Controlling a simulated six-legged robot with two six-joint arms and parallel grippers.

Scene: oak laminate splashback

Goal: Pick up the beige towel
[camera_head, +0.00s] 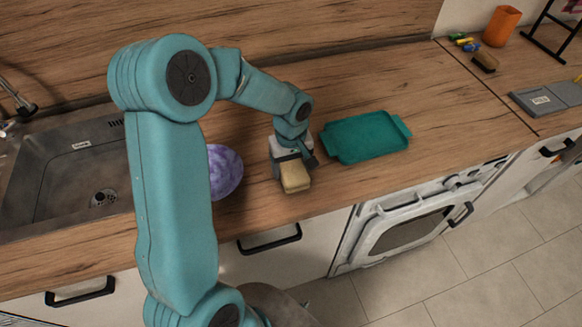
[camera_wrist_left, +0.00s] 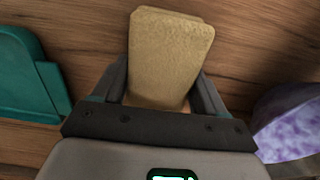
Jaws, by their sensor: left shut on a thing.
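The beige towel (camera_head: 295,177) is a small folded block over the wooden counter, between a purple bowl and a teal tray. My left gripper (camera_head: 291,165) is shut on the towel, with a finger on each side of it. In the left wrist view the towel (camera_wrist_left: 170,58) stands out from between the two fingers of the left gripper (camera_wrist_left: 165,88). I cannot tell whether the towel touches the counter or is just above it. My right gripper is not in view.
The teal tray (camera_head: 366,137) lies right of the gripper. The purple bowl (camera_head: 224,171) is to its left, partly behind my arm. A sink (camera_head: 60,177) is at the far left.

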